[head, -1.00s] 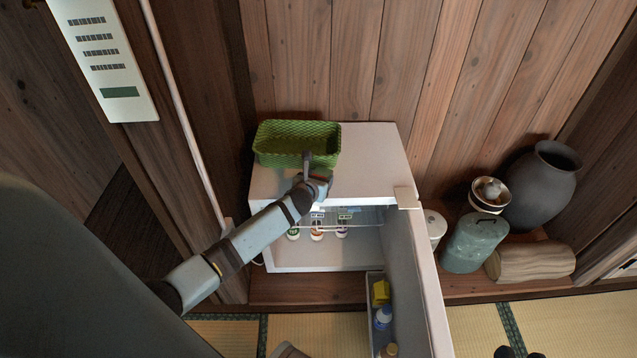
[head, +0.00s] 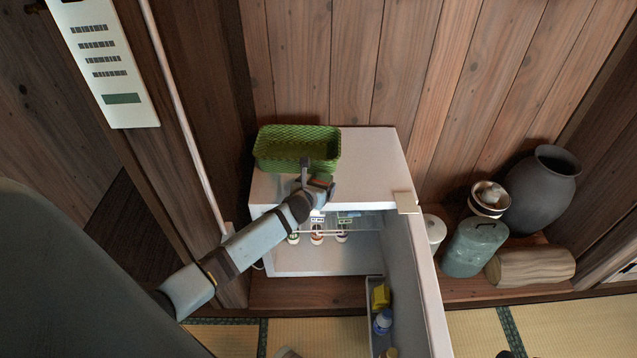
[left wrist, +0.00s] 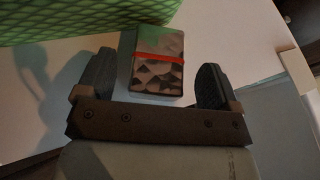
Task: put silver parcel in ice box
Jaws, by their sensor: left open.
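The silver parcel (left wrist: 156,75), a small faceted box with a red band, lies on the white top surface beside the green basket in the left wrist view. My left gripper (left wrist: 153,82) is open, with one finger on each side of the parcel's near part. In the head view my left gripper (head: 313,178) is over the top of the white ice box (head: 368,160), just in front of the basket; I cannot clearly make out the parcel there. The ice box door (head: 428,285) stands open to the front right. My right gripper is not in view.
A green woven basket (head: 297,148) stands on the ice box top. Several small cups (head: 317,236) stand inside, under a clear shelf. The door rack holds a yellow carton (head: 380,295) and a bottle (head: 383,321). A green canister (head: 474,245) and dark vase (head: 543,187) stand right.

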